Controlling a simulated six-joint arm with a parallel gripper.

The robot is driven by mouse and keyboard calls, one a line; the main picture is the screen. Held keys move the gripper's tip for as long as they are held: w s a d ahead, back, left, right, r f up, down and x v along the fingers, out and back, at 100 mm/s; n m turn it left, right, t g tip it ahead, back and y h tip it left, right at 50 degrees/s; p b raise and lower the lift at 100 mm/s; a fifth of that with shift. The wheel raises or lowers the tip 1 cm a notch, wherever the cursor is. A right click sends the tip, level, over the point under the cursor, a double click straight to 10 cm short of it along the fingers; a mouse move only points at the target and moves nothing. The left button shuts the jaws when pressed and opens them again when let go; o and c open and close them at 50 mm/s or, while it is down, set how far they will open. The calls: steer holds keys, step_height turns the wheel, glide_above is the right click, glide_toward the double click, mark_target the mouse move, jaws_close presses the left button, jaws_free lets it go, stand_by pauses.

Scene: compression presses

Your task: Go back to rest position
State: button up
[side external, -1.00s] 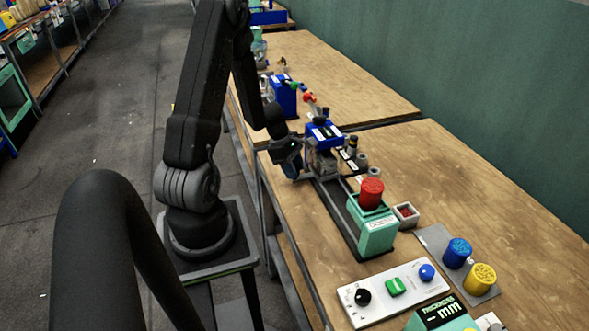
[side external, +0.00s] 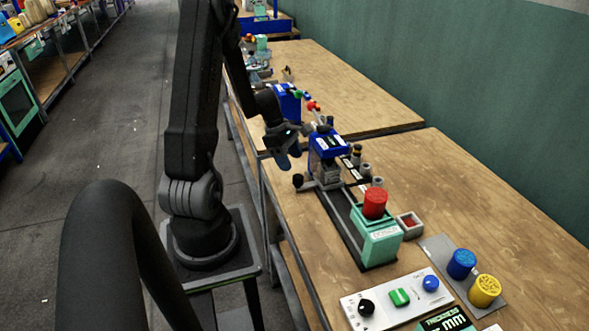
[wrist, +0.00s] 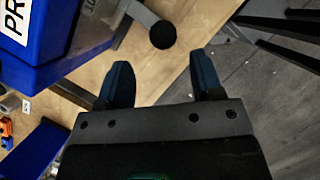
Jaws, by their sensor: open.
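My gripper (side external: 290,153) is beside the blue-topped press unit (side external: 327,143), at the left edge of the near bench in the side external view. In the wrist view my gripper (wrist: 162,82) has its two dark blue fingers apart with nothing between them. A black ball knob (wrist: 163,35) on a grey bar lies beyond the fingertips, apart from them. The same knob (side external: 298,181) shows at the left of the press in the side external view. The blue press housing (wrist: 45,45) fills the upper left of the wrist view.
A red cylinder (side external: 374,203) sits on a green block (side external: 378,240) at the rail's near end. Blue (side external: 461,263) and yellow (side external: 485,291) cylinders stand on a grey plate. A white control panel (side external: 392,298) lies in front. The right part of the bench (side external: 490,200) is clear.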

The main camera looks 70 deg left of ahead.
steer(key=shift+s+a+r, duration=0.2)
steer(key=shift+r, duration=0.45)
steer(key=w+d+r+m+y, duration=0.1)
steer(key=w+d+r+m, duration=0.3)
steer(key=d+r+m, duration=0.5)
steer(key=s+d+r+m, duration=0.3)
steer(key=d+r+m, duration=0.1)
steer(key=d+m, duration=0.2)
steer(key=s+d+r+m+t+y, duration=0.1)
steer(key=s+d+r+m, duration=0.1)
steer(key=d+r+m, duration=0.2)
steer(key=s+d+r+m+t+y, duration=0.1)
steer(key=s+d+r+m, duration=0.2)
steer(key=d+m, duration=0.5)
steer(key=d+r, duration=0.1)
steer(key=d, duration=0.1)
steer(key=shift+s+d, duration=0.3)
steer(key=shift+s, duration=0.05)
